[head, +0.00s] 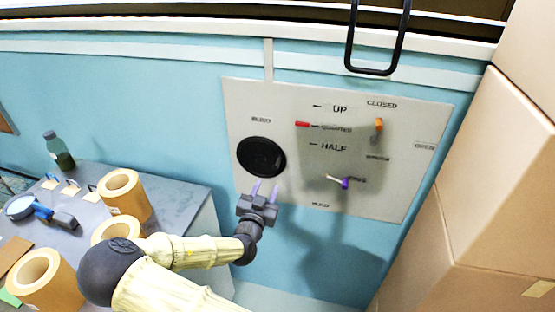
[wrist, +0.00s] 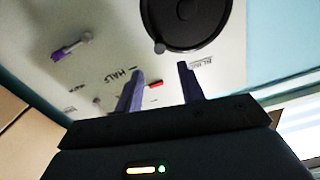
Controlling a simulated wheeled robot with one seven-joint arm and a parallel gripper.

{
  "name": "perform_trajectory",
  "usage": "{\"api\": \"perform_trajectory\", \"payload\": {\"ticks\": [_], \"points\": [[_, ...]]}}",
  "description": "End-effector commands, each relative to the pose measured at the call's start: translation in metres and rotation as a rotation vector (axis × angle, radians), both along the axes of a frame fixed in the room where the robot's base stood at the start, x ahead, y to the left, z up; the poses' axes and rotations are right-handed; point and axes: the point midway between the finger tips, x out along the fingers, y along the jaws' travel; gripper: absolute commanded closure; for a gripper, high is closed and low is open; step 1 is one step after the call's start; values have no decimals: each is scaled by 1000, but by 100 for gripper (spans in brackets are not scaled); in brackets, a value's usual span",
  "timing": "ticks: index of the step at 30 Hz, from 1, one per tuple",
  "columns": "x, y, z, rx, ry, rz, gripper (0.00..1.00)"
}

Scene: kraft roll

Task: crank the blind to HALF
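The black crank disc (head: 261,156) sits on the pale wall panel (head: 235,100) under the "BLIND" label. In the wrist view the disc (wrist: 187,16) shows a small grey knob (wrist: 160,48) at its rim. A red pointer (head: 302,124) stands at the "QUARTER" mark, between "UP" and "HALF" (head: 333,147). The pointer also shows between my fingers in the wrist view (wrist: 155,85). My gripper (head: 265,186) is just below the disc. Its purple fingers are open and apart, with nothing between them; the knob lies beyond their tips in the wrist view (wrist: 160,69).
An orange lever (head: 378,125) and a purple-ended lever (head: 345,183) are on the panel's right. Cardboard boxes (head: 490,170) stand at the right. A grey table (head: 178,195) at the left holds kraft rolls (head: 125,195), a bottle (head: 58,150) and a magnifier (head: 22,207).

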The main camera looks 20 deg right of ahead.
Motion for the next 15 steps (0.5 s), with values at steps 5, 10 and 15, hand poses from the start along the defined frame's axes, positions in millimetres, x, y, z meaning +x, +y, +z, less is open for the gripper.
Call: {"api": "perform_trajectory", "payload": {"ticks": [5,10,15], "points": [[28,-18,4,-2,1,-2,61],[54,-34,4,-1,0,-1,61],[79,-49,4,-1,1,-1,61]]}}
